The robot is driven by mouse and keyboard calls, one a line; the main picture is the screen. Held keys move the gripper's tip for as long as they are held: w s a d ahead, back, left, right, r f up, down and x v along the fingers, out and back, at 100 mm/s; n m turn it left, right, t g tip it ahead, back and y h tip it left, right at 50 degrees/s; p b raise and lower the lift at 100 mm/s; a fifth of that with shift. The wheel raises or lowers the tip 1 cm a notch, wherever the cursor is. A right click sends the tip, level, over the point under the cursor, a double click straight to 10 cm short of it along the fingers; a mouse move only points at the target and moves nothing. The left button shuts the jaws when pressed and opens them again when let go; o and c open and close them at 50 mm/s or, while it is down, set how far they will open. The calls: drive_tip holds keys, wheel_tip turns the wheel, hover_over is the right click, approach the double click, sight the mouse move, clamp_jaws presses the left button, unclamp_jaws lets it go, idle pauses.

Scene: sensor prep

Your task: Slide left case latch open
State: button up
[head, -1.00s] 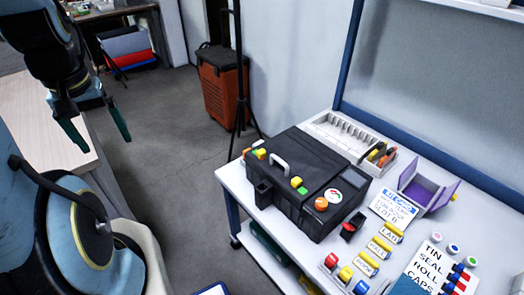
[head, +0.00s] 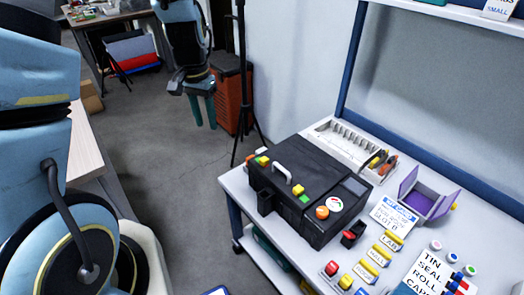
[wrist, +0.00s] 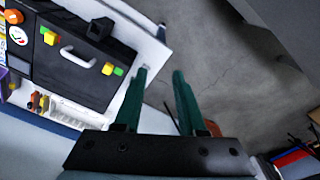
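The black case (head: 325,172) lies closed on the white table, with a pale handle (head: 282,172) on its front. The left latch (head: 263,160) is a yellow block near the case's left end, with green beside it in the wrist view (wrist: 108,69). A second yellow and green latch (head: 299,190) sits right of the handle. Whether either latch is slid cannot be told. My gripper (head: 202,122) hangs over the floor, left of and apart from the case. In the wrist view its green fingers (wrist: 160,72) are apart with nothing between them.
On the table (head: 345,262), right of the case, stand yellow labelled blocks (head: 378,255), a purple open box (head: 425,202) and a white sign (head: 393,213). A grey slotted tray (head: 348,142) lies behind. A black tripod stand (head: 242,85) rises beside the table's left end.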

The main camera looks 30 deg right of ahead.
sight(264, 159)
drive_tip(key=s+d+f+m, duration=0.2)
drive_tip(key=d+m, duration=0.1)
drive_tip(key=d, duration=0.4)
drive_tip(key=s+d+f+m, duration=0.2)
drive_tip(key=s+d+f, duration=0.1)
drive_tip(key=d, duration=0.4)
drive_tip(key=shift+m+y, duration=0.3)
drive_tip(key=f+p, duration=0.1)
drive_tip(key=f, duration=0.2)
drive_tip(key=f+p, duration=0.1)
drive_tip(key=f, duration=0.3)
drive_tip(key=f+p, duration=0.1)
drive_tip(key=f, duration=0.2)
drive_tip(key=shift+d+f, duration=0.35)
drive_tip(key=shift+c, duration=0.2)
clamp_jaws()
